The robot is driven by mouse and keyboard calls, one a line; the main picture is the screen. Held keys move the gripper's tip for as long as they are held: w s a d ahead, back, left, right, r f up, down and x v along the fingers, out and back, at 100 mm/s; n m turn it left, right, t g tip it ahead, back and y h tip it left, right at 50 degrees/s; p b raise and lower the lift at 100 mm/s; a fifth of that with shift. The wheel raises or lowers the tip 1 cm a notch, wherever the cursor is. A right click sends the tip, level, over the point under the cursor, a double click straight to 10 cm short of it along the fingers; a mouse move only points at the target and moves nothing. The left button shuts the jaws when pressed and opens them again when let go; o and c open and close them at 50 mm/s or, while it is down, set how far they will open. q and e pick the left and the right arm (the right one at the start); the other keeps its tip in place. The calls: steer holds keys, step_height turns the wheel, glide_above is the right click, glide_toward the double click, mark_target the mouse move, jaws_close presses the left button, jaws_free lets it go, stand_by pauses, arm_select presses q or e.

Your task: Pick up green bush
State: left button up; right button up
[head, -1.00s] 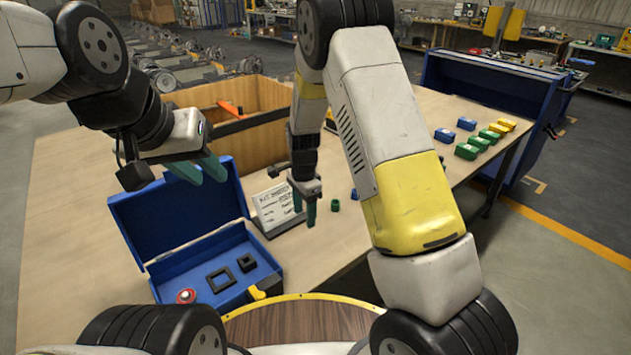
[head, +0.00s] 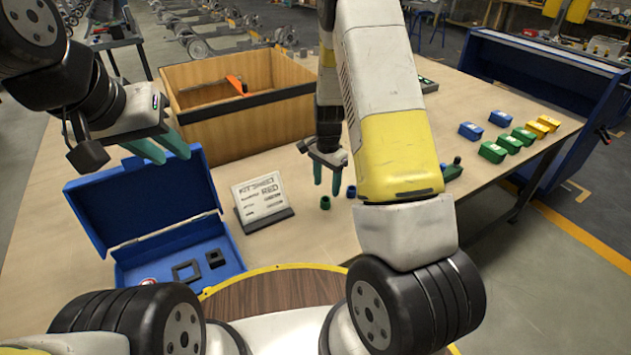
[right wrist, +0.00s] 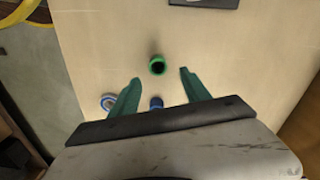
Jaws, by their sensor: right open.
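The green bush (head: 325,202) is a small upright ring standing on the wooden table. In the right wrist view the green bush (right wrist: 157,65) shows its dark hole, a little beyond the fingertips and roughly centred between them. My right gripper (head: 327,186) is open and empty, pointing down near the bush in the head view; its two green fingers (right wrist: 160,77) are spread in the right wrist view. A blue bush (head: 351,191) stands close by, also seen between the fingers (right wrist: 156,103). My left gripper (head: 174,154) is open and empty above the blue case.
An open blue case (head: 215,243) lies at the left front, with a kit sheet stand (head: 263,200) beside it. A wooden bin (head: 240,131) stands behind. Blue, green and yellow blocks (head: 493,152) sit at the right. A blue-white ring (right wrist: 108,102) lies near the left finger.

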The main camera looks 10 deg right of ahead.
mark_target(326, 198)
step_height(326, 198, down, 7)
steer(key=shift+s+r, duration=0.15)
steer(key=shift+r, duration=0.05)
steer(key=shift+c, duration=0.2)
jaws_close()
steer(key=shift+r, duration=0.1)
steer(key=shift+r, duration=0.5)
step_height(326, 198, up, 2)
steer(key=shift+r, duration=0.15)
steer(key=s+a, duration=0.3)
steer(key=s, duration=0.1)
steer(key=s+a+r, duration=0.1)
steer(key=s+a, duration=0.1)
steer(key=s, duration=0.3)
steer(key=s+a, duration=0.3)
steer(key=s, duration=0.1)
steer(key=shift+s+a+r, duration=0.25)
steer(key=shift+a+r, duration=0.05)
steer(key=shift+a, duration=0.05)
